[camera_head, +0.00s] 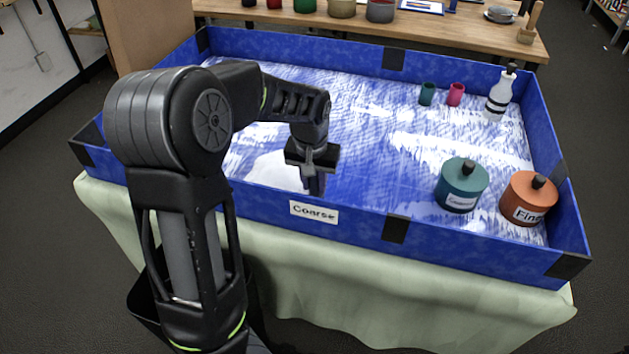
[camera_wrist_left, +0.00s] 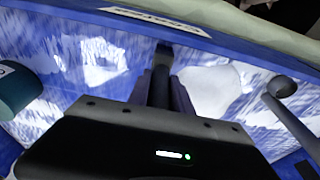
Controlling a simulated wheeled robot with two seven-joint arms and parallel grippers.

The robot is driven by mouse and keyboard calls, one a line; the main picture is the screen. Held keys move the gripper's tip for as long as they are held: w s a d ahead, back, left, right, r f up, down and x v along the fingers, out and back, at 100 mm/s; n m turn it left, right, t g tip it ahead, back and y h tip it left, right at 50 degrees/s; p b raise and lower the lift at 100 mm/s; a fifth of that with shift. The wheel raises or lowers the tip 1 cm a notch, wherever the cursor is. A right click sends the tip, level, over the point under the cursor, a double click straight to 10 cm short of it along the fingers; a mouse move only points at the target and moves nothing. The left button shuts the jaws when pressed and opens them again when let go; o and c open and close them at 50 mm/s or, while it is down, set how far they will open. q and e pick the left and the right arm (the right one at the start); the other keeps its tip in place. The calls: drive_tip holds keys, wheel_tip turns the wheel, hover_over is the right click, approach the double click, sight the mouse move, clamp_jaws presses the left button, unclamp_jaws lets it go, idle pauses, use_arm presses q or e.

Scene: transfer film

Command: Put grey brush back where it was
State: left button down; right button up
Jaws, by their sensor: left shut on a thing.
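My left gripper (camera_head: 314,172) is over the front part of the blue-walled tray (camera_head: 350,222), just behind its "Coarse" label (camera_head: 313,212). In the left wrist view the gripper (camera_wrist_left: 160,92) is shut on a slim dark grey thing, which I take for the grey brush (camera_wrist_left: 161,70). It points down toward the tray's front wall. Whether its tip touches the tray floor I cannot tell. In the head view the gripper and arm mostly hide it. My right gripper is in neither view.
A white patch (camera_head: 275,170) lies left of the gripper. A grey round-ended rod (camera_wrist_left: 287,103) shows in the wrist view. Teal (camera_head: 461,187) and orange (camera_head: 528,198) lidded pots stand front right. Two small cups (camera_head: 427,94) and a white bottle (camera_head: 498,98) stand farther back.

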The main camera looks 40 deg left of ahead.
use_arm(q)
drive_tip(key=c, duration=1.2)
unclamp_jaws()
drive_tip(key=shift+f, duration=0.1)
drive_tip(key=shift+o, duration=0.2)
wheel_tip(320, 180, up, 12)
drive_tip(key=s, duration=0.1)
drive_tip(key=shift+s+d+p, duration=0.3)
drive_tip(key=shift+s+p, duration=0.1)
